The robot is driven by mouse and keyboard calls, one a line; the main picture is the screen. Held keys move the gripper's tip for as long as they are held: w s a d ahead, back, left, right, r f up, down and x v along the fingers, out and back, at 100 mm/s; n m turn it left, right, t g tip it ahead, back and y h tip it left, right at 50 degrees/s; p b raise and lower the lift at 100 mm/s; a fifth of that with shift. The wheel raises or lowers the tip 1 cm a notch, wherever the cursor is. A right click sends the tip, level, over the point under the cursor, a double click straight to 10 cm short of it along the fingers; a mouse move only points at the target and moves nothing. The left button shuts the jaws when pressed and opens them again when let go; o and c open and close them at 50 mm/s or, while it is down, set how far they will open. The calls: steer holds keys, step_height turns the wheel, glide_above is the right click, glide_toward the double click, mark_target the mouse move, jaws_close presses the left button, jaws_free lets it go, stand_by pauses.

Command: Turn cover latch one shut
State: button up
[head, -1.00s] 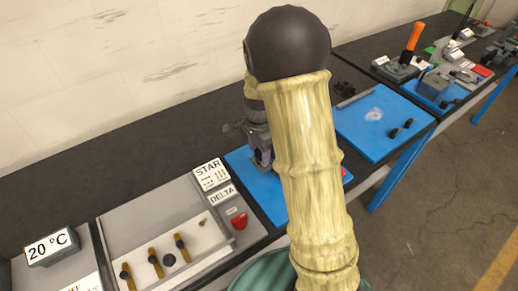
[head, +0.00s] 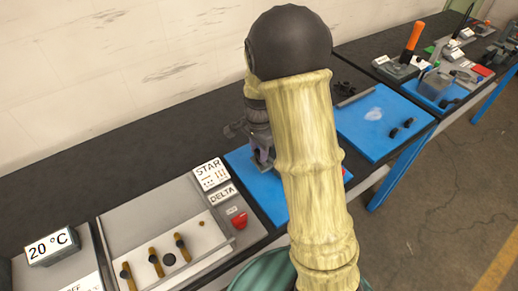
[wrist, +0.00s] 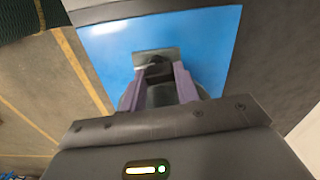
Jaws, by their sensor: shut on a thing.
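My gripper (wrist: 158,80) reaches down over the blue mat, its two purple-grey fingers closed on a small dark latch part (wrist: 155,69). The latch part sits at a grey metal piece (wrist: 145,54) on the blue mat. In the head view my gripper (head: 264,160) is low over the mat, partly hidden by my own arm. The fingers hide much of what they hold, so I cannot tell the latch's exact angle.
The blue mat (head: 268,203) lies on the dark bench (head: 120,170). To its left is a grey panel (head: 135,222) with several levers and a red button (head: 239,221). Another blue mat (head: 360,140) with small dark parts lies to the right.

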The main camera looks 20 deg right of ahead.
steer(key=n, duration=0.4)
steer(key=shift+a+r+n, duration=0.1)
steer(key=shift+n, duration=0.3)
steer(key=n, duration=0.3)
steer(key=shift+n+p, duration=0.3)
steer(key=n, duration=0.4)
steer(key=shift+s+n+p, duration=0.15)
steer(key=shift+n+p, duration=0.5)
steer(key=shift+n, duration=1.55)
steer(key=o, duration=1)
steer(key=shift+s, duration=0.1)
steer(key=shift+c, duration=0.2)
